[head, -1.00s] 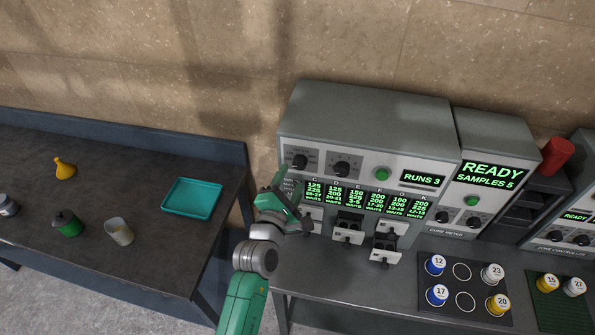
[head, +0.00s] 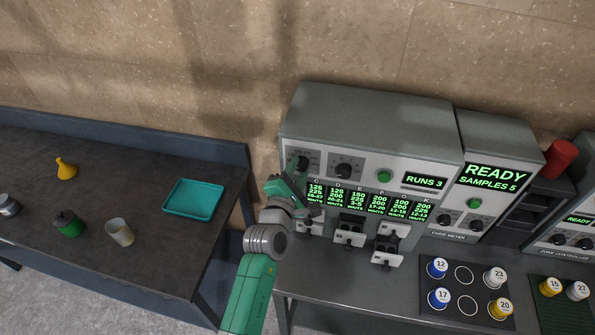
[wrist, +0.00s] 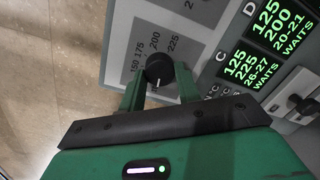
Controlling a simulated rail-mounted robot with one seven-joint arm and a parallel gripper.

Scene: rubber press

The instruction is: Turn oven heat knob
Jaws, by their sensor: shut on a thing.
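The oven (head: 375,120) is a grey cabinet with a row of green readouts. Its leftmost black knob (head: 301,163) sits on the upper left of the panel. In the wrist view the same knob (wrist: 159,70) has a white pointer mark and numbers such as 150, 175, 200 and 225 around it. My gripper (head: 297,172) is at this knob, and in the wrist view its green fingers (wrist: 160,80) stand on either side of it, closed on it. A second black knob (head: 343,171) is to its right. The finger tips are partly hidden in the head view.
Small drawers (head: 350,232) jut out below the readouts. A green button (head: 383,175) is on the panel. A rack with numbered jars (head: 438,298) stands to the right. A dark table (head: 140,180) with a teal tray (head: 193,200) is at left.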

